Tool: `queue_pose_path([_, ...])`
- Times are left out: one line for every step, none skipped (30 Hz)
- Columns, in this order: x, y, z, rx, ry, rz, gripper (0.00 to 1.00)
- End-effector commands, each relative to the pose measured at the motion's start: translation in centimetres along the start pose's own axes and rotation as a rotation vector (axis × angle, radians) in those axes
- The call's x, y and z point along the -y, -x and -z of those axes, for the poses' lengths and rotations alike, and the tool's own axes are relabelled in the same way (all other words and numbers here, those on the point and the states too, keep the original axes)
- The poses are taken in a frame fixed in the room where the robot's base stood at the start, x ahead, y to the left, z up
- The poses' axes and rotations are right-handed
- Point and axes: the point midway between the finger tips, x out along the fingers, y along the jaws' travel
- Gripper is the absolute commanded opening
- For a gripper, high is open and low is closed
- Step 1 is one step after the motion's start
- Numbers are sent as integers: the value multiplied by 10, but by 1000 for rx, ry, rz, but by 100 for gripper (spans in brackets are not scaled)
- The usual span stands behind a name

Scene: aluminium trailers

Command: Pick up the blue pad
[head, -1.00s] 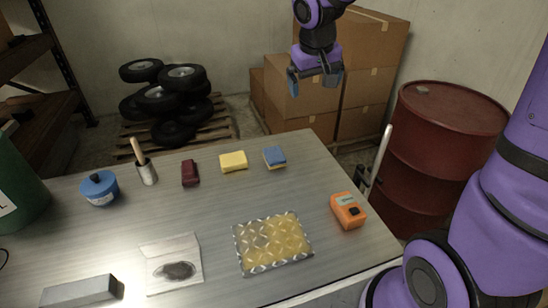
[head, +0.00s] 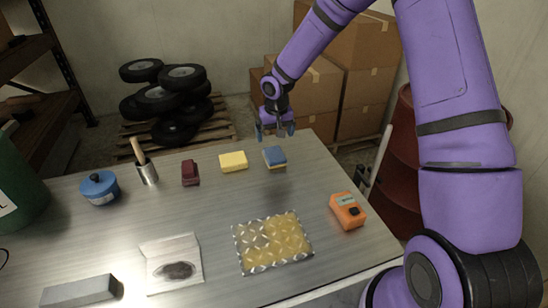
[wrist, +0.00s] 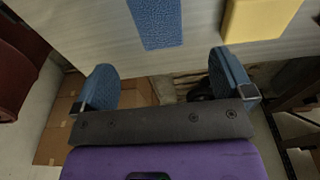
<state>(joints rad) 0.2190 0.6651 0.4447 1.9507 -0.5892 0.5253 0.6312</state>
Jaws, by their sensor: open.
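The blue pad (head: 275,154) lies on the metal table near its far edge, with a yellow layer showing under its blue top. It also shows in the wrist view (wrist: 157,22), at the top, ahead of the gap between my fingers. My gripper (head: 275,133) is open and empty, above the far edge of the table and just behind the pad. In the wrist view, the two blue-tipped fingers (wrist: 162,80) stand wide apart and do not touch the pad.
A yellow sponge (head: 233,161) lies left of the pad, and a dark red block (head: 190,173) beyond it. An orange device (head: 347,211) and a yellow patterned mat (head: 272,243) lie nearer. Cardboard boxes (head: 316,85) stand behind the table. The table between pad and mat is clear.

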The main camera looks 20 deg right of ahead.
Motion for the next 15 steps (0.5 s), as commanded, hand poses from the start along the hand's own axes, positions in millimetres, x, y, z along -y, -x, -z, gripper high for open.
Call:
queue_pose_path([0, -8, -1, 3, 2, 0, 99])
queue_pose_path([1, -12, -1, 4, 2, 0, 99])
queue_pose_path([1, -19, -1, 4, 3, 0, 99])
queue_pose_path([1, -23, -1, 3, 3, 0, 99])
queue_pose_path([1, -28, -1, 3, 2, 0, 99])
queue_pose_path([0, -33, -1, 4, 2, -1, 99])
queue_pose_path([0, -36, -1, 4, 2, -1, 99])
queue_pose_path([0, -39, -1, 3, 2, -1, 99])
queue_pose_path([0, -42, -1, 2, 1, -1, 99])
queue_pose_path([0, -44, -1, 2, 1, -1, 99])
queue_pose_path([0, -46, -1, 1, 1, 0, 99])
queue_pose_path([0, -47, -1, 1, 2, 0, 99])
queue_pose_path([0, -49, -1, 2, 2, -1, 99])
queue_pose_path([0, -51, -1, 2, 2, -1, 99])
queue_pose_path([0, -55, -2, 3, 2, -1, 99])
